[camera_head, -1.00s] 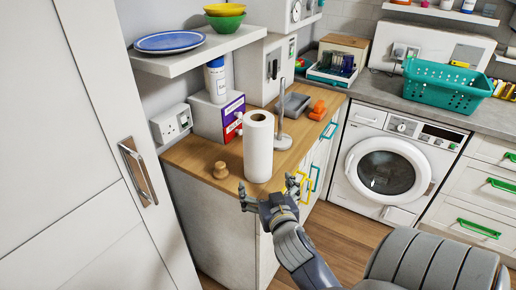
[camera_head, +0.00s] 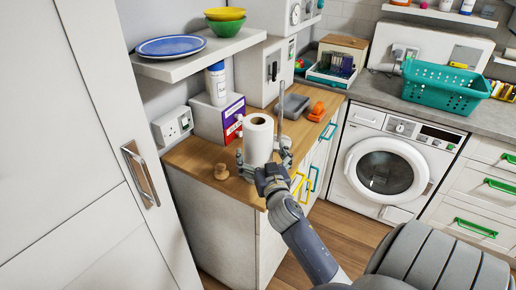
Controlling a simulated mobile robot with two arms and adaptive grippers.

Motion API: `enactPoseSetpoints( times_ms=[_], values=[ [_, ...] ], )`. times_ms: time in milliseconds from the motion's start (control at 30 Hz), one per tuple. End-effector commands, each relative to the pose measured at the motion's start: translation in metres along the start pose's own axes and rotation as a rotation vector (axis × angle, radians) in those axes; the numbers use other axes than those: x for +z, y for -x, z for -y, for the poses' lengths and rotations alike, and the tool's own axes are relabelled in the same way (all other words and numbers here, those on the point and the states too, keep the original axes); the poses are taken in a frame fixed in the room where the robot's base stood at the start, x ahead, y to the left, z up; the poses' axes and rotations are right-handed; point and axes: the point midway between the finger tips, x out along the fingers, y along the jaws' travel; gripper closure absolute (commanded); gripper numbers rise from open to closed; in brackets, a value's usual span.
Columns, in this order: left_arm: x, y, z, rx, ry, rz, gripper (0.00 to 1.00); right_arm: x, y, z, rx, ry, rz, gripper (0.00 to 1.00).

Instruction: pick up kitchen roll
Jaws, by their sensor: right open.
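The white kitchen roll (camera_head: 258,137) stands upright on the wooden counter near its front end. My right gripper (camera_head: 263,160) is open, with one finger at the left side of the roll and the other at its right side. Its palm is in front of the roll's lower part and hides its base. I cannot tell whether the fingers touch the roll. My left gripper is not in view.
A small wooden knob-like object (camera_head: 221,171) sits left of the roll. A purple and red box (camera_head: 233,118) stands behind it. A grey tray (camera_head: 292,106) and an orange object (camera_head: 316,111) lie further back. A shelf (camera_head: 201,52) overhangs the left side.

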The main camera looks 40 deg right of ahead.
Motion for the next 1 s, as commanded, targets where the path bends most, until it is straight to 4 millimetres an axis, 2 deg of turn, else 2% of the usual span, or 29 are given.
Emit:
enactPoseSetpoints(
  times_ms=[33,200,500,567,733,1000],
  values=[
    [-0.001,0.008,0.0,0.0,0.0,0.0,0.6,-0.008,-0.009,0.001,-0.001,0.002,-0.002,0.03],
    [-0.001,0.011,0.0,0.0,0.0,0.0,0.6,-0.004,-0.028,0.001,-0.001,0.002,0.001,0.03],
    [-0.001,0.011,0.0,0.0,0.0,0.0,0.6,-0.002,-0.033,0.001,-0.001,0.0,0.001,0.03],
    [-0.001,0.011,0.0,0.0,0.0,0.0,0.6,-0.002,-0.033,0.001,-0.001,0.0,0.001,0.14],
    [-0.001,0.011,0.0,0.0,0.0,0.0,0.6,-0.002,-0.032,0.001,-0.001,0.0,0.001,0.53],
    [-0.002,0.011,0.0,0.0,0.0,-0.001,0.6,-0.003,-0.032,0.001,-0.001,0.0,0.001,0.53]
  ],
)
